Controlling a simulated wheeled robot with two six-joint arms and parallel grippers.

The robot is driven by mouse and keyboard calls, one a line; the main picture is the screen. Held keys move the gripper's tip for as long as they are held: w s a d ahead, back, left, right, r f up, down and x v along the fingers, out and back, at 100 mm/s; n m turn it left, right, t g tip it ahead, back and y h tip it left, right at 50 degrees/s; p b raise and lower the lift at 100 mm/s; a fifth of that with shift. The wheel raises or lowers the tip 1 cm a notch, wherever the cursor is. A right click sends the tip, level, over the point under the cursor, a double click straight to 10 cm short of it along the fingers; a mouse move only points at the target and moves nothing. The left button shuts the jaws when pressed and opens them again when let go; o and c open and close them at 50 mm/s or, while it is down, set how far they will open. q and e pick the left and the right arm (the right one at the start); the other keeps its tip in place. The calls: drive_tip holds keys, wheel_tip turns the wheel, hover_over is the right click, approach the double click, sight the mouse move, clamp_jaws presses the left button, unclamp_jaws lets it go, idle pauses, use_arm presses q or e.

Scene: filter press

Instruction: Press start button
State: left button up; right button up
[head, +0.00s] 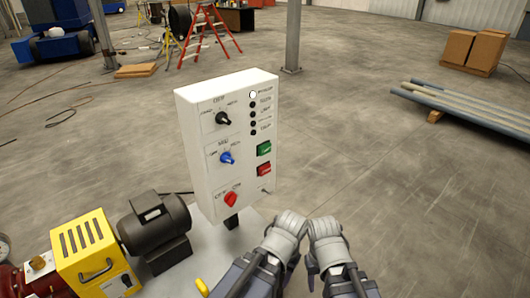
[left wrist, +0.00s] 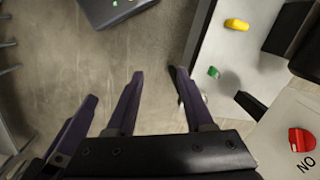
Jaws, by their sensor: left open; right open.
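A white control box (head: 226,140) stands upright in the middle of the head view. Its right side carries a green button (head: 264,148) with a red button (head: 263,169) just below it. My right gripper (head: 326,231) is low in the head view, right of the box and apart from it. My left gripper (head: 287,226) is beside it, just right of the box's lower corner. In the left wrist view the left gripper (left wrist: 158,78) has its purple fingers spread with nothing between them. A red knob (left wrist: 301,140) on a pale panel shows at that view's right edge.
The box also has a black knob (head: 222,118), a blue knob (head: 227,158), a red knob (head: 231,199) and a small toggle (head: 265,190). A dark motor (head: 154,222) and a yellow unit (head: 90,245) stand at lower left.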

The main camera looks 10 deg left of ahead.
idle(0.3)
use_arm(q)
clamp_jaws()
idle(0.3)
idle(1.2)
